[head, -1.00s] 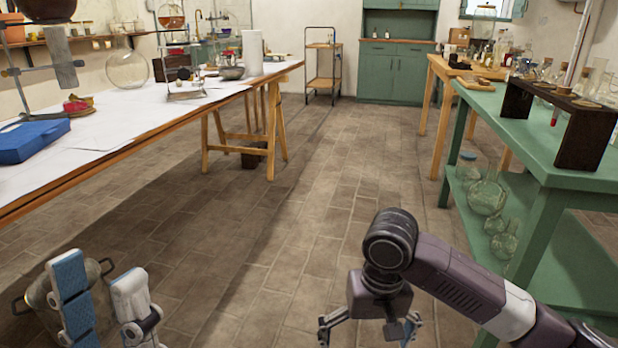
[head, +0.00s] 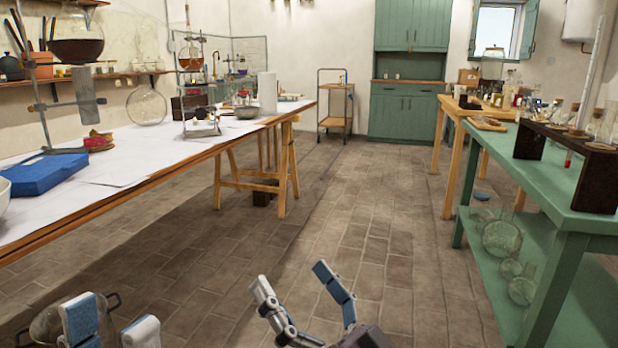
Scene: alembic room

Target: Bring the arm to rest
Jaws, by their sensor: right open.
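My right gripper (head: 296,282) is at the bottom middle of the head view, over the tiled floor. Its two fingers point up and away and stand wide apart with nothing between them. One finger shows a blue pad. Most of the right arm is below the frame. My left gripper (head: 112,322) is at the bottom left, partly cut off by the lower edge. Its fingers are apart, with nothing seen between them.
A metal pot (head: 45,326) with handles is partly hidden behind my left gripper. A long white-topped table (head: 130,170) with glassware and a blue case (head: 45,174) runs along the left. A green table (head: 545,165) stands at right. The floor (head: 345,215) between them is clear.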

